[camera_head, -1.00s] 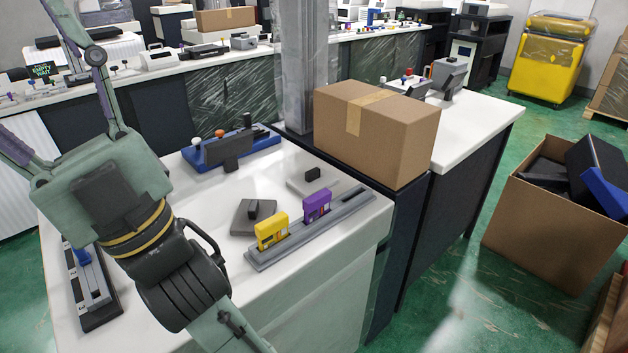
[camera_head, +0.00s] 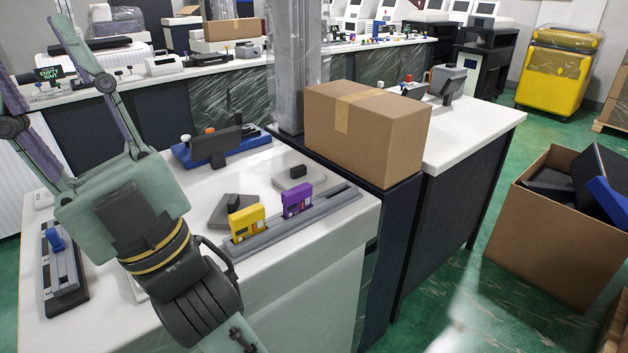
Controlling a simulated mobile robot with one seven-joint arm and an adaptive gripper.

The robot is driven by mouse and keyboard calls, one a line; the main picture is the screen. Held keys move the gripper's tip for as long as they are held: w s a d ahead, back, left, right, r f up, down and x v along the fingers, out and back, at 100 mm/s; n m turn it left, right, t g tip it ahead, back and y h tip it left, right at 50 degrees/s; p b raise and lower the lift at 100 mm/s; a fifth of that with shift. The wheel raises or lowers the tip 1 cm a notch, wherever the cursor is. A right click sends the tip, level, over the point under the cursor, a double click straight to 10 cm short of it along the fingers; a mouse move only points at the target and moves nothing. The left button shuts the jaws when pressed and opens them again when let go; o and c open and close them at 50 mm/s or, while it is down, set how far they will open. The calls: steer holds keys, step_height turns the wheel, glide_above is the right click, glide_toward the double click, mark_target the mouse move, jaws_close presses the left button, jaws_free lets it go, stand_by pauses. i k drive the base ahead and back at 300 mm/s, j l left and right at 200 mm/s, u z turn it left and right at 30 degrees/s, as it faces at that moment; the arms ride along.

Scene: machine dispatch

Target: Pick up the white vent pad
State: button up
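A pale, whitish flat pad (camera_head: 285,183) with a black knob lies on the white counter, behind the purple block. It looks like the white vent pad. A darker grey pad (camera_head: 221,215) with a dark knob lies to its left. My gripper (camera_head: 35,60) is at the upper left, its fingers spread wide and pointing up and left, with nothing visible between them. It is well apart from the pale pad. The wrist and palm hide part of the counter's left side.
Yellow (camera_head: 246,222) and purple (camera_head: 297,201) blocks stand in a grey rail (camera_head: 335,203) at the counter's front edge. A blue device (camera_head: 215,150) is behind the pads. A cardboard box (camera_head: 375,135) and wrapped column (camera_head: 298,60) stand to the right. A grey slider panel (camera_head: 62,275) lies left.

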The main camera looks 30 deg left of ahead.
mark_target(296, 175)
steer(key=i+l, duration=0.1)
steer(key=l, duration=0.3)
steer(key=i+l, duration=0.1)
steer(key=l, duration=0.3)
steer(key=i+l, duration=0.1)
steer(key=l, duration=0.3)
steer(key=l+u, duration=0.1)
steer(key=u, duration=0.3)
steer(key=l+u, duration=0.15)
steer(key=u, duration=0.25)
steer(key=l+u, duration=0.1)
steer(key=u, duration=0.3)
steer(key=i+j+u, duration=0.15)
steer(key=i+u, duration=0.25)
steer(key=i+j+u, duration=0.1)
steer(key=i+u, duration=0.3)
steer(key=i, duration=0.65)
